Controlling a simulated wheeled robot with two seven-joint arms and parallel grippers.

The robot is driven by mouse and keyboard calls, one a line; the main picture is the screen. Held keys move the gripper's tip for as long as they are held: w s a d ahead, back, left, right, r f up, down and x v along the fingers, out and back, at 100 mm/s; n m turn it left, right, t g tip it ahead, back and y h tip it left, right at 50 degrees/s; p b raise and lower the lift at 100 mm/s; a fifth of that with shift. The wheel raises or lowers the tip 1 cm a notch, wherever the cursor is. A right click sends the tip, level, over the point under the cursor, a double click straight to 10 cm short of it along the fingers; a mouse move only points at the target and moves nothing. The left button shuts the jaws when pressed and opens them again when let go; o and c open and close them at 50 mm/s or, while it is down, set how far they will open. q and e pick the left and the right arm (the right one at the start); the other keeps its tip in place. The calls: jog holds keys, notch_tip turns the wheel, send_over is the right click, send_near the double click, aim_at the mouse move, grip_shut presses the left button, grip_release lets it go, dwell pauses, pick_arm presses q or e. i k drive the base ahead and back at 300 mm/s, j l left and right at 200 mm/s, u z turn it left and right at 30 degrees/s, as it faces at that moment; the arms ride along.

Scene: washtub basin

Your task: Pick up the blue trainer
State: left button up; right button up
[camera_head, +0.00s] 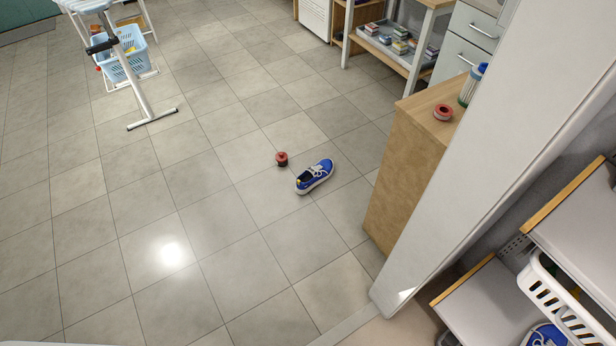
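A blue trainer (314,177) with a white sole and white laces lies on the grey tiled floor, right of the picture's middle. It is upright and rests sole down. Another blue shoe (544,336) shows partly at the bottom right, on or under the lower shelf and cut off by the picture's edge. Neither of my grippers is in the head view.
A small red and black object (282,159) stands on the floor just left of the trainer. A wooden cabinet (421,150) and a white panel (470,150) stand to the right. A white basket (560,300) sits on shelving.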

aim_at(315, 172)
jog(key=i+j+z, duration=0.15)
jog(key=z, duration=0.5)
jog(key=i+j+z, duration=0.25)
jog(key=j, duration=0.35)
jog(key=i+j+z, duration=0.1)
jog(key=i+j, duration=0.2)
jog(key=i+j+z, duration=0.1)
jog(key=j, duration=0.25)
jog(key=i+j+z, duration=0.15)
jog(key=j, duration=0.2)
